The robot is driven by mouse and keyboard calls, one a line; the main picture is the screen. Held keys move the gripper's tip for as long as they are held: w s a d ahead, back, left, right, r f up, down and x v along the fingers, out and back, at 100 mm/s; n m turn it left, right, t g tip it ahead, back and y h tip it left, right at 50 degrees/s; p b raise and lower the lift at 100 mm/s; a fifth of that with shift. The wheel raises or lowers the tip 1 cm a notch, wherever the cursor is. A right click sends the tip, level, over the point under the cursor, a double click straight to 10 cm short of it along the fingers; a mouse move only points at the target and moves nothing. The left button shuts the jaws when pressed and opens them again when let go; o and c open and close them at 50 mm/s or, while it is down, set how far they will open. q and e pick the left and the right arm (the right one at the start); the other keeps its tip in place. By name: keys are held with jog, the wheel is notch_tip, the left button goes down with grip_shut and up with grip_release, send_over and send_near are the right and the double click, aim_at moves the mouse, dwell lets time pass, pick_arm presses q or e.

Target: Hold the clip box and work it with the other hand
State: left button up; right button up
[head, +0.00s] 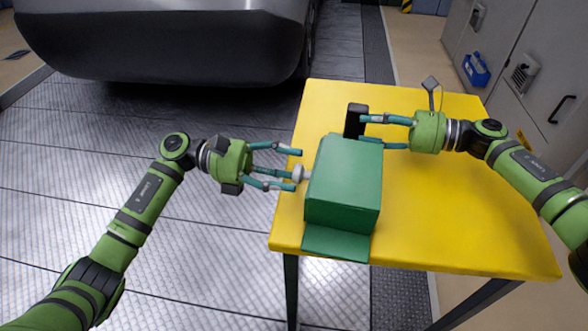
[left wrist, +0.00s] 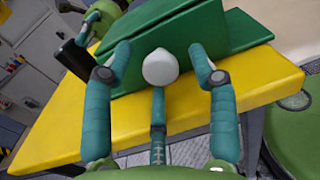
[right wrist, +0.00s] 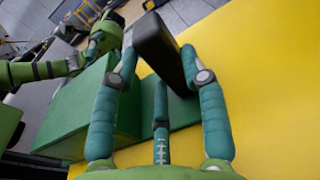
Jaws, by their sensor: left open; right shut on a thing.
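The green clip box (head: 343,185) stands near the left edge of the yellow table, with a flat green flap or plate (head: 335,243) at its near side. A white rounded knob (left wrist: 160,68) sticks out of its left side. A black block (right wrist: 163,45) rises at its far side. My left gripper (head: 298,169) is open, its fingers around the knob and apart from it in the left wrist view. My right gripper (head: 363,128) is shut on the black block. The box hides part of the block and the right fingertips in the head view.
The yellow table (head: 450,220) is bare to the right of the box. A large grey rounded body (head: 170,40) stands at the back left over a metal plate floor. Grey cabinets (head: 510,50) with a blue bin (head: 476,70) stand at the back right.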

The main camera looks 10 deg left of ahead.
pick_arm(q)
jog(key=a, duration=1)
jog(key=shift+w+a, duration=0.25)
jog(key=shift+w, duration=0.1)
pick_arm(e)
jog(key=shift+s+f, duration=0.1)
jog(key=shift+f, duration=0.1)
jog(key=o, duration=1.1)
jog(key=shift+r, duration=0.1)
jog(key=shift+d, duration=0.15)
